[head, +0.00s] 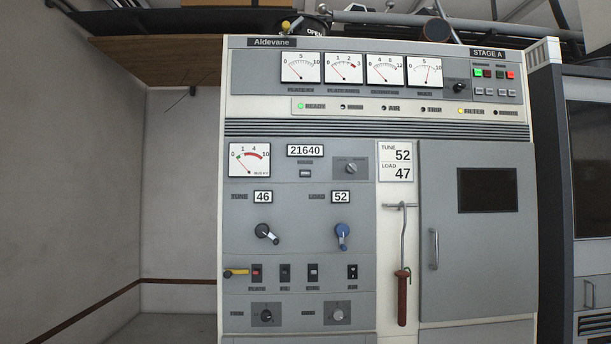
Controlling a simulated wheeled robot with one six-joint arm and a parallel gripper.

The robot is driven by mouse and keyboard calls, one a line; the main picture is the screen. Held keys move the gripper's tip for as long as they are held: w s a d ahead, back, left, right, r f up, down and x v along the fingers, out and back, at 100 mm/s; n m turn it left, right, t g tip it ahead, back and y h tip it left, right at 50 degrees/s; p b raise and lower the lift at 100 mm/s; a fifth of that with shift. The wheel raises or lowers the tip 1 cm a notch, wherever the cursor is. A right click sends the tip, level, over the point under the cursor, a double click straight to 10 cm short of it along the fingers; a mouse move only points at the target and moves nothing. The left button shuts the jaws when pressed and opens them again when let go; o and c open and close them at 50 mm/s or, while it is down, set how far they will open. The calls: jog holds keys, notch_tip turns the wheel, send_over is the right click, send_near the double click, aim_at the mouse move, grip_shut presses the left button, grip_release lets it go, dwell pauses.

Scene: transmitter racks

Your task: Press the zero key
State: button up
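A grey transmitter rack labelled Aldevane (300,225) stands in front of me. A counter window (305,150) on its left panel reads 21640. A small key (305,173) sits just below the counter, under a label too small to read. It may be the zero key, but I cannot tell for sure. To its left is a meter (249,160), and to its right a rotary knob (350,168). Nothing covers the small key. My gripper does not show in this view.
A black crank (266,234) and a blue crank (342,236) stick out below. A red-handled hook (402,297) hangs beside the closed door (478,220). A yellow-handled lever (236,272) is at lower left. A wooden shelf (160,60) juts out at upper left.

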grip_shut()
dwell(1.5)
